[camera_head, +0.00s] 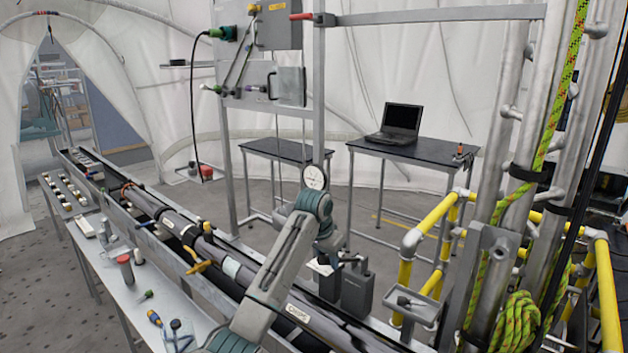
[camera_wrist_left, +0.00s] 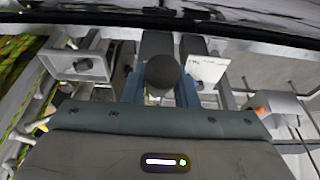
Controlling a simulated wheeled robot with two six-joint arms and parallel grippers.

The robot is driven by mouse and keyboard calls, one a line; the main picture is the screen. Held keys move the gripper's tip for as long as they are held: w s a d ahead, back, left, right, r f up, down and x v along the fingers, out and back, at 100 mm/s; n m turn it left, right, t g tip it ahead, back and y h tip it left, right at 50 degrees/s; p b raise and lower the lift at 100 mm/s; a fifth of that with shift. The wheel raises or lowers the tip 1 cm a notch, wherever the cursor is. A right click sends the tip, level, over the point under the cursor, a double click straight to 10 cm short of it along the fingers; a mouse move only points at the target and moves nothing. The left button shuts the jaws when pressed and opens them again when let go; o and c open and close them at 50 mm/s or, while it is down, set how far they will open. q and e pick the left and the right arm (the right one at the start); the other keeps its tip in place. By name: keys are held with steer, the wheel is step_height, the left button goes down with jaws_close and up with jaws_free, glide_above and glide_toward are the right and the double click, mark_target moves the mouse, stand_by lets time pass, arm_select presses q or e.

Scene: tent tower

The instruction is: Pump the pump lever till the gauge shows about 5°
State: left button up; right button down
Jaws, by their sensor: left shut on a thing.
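The round white gauge (camera_head: 315,177) stands just above my left wrist in the head view. Its needle is too small to read. My left gripper (camera_head: 333,258) is low beside the dark grey pump boxes (camera_head: 357,290), partly hidden by my own arm. In the left wrist view the blue fingers of my left gripper (camera_wrist_left: 161,92) stand on both sides of a dark round knob (camera_wrist_left: 163,71), which looks like the pump lever's end. The gripper is shut on it. The lever's shaft is hidden. My right gripper is not in view.
A long pipe (camera_head: 178,220) in a trough runs beside a bench (camera_head: 115,280) with tools on the left. Yellow railings (camera_head: 405,275) and steel poles with green rope (camera_head: 518,322) stand on the right. A black laptop (camera_head: 398,120) sits on a table behind.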

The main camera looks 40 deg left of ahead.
arm_select(q)
steer(key=f, duration=0.1)
steer(key=s+f, duration=0.1)
steer(key=f, duration=0.1)
steer(key=s+f, duration=0.1)
steer(key=shift+f, duration=0.25)
stand_by(0.3)
steer(key=shift+f, duration=0.1)
steer(key=shift+s+f, duration=0.25)
steer(key=shift+f, duration=0.8)
steer(key=shift+a+f, duration=0.1)
steer(key=shift+f, duration=0.6)
steer(key=shift+s+f, duration=0.1)
steer(key=shift+f+b, duration=0.35)
steer(key=shift+f, duration=1.45)
step_height(320, 180, up, 6)
steer(key=shift+w+p, duration=0.4)
steer(key=shift+p, duration=0.05)
